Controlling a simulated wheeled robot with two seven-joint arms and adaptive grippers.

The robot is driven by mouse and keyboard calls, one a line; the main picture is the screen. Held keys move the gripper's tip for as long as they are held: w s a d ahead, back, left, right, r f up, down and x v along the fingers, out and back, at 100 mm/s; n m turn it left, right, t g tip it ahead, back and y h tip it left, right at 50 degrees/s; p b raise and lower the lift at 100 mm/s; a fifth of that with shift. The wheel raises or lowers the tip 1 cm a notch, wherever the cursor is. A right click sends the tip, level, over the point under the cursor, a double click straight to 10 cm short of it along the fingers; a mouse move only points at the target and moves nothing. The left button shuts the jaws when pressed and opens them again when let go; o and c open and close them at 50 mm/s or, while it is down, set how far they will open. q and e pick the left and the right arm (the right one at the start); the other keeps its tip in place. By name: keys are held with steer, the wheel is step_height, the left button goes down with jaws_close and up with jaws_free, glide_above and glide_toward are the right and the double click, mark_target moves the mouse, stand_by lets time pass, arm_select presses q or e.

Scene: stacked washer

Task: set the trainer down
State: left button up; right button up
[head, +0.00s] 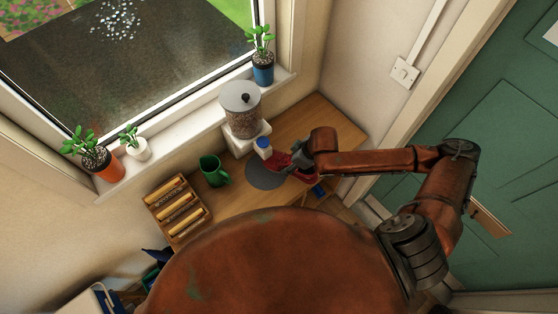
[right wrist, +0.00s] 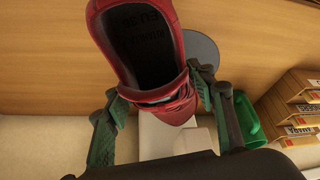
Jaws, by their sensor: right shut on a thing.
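The red trainer (head: 278,160) is held over the wooden counter, partly hidden by my right gripper (head: 297,157) in the head view. In the right wrist view the trainer (right wrist: 178,108) shows its dark open top, and the fingers of my right gripper (right wrist: 160,92) close on it from both sides. A round grey mat (head: 262,177) lies on the counter beside and below the trainer; it also shows in the wrist view (right wrist: 203,47). I cannot tell whether the sole touches anything. My left gripper is not in view.
A dispenser jar (head: 240,108) stands on a white base by the window, with a blue-capped white bottle (head: 263,148) near the trainer. A green mug (head: 213,170) and wooden rack (head: 177,208) stand to the left. Bare counter (head: 307,120) shows behind my right arm.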

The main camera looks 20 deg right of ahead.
mark_target(279, 152)
steer(key=w, duration=0.2)
steer(key=w+a, duration=0.1)
steer(key=w, duration=0.1)
steer(key=w+a, duration=0.1)
steer(key=shift+w+a, duration=0.1)
steer(key=shift+w, duration=0.3)
steer(key=shift+s+f, duration=0.2)
steer(key=shift+f, duration=1.05)
step_height(279, 152, down, 4)
steer(key=shift+f, duration=0.1)
steer(key=shift+w+f, duration=0.2)
steer(key=o, duration=1.3)
steer(key=shift+f, duration=0.1)
steer(key=shift+o, duration=0.2)
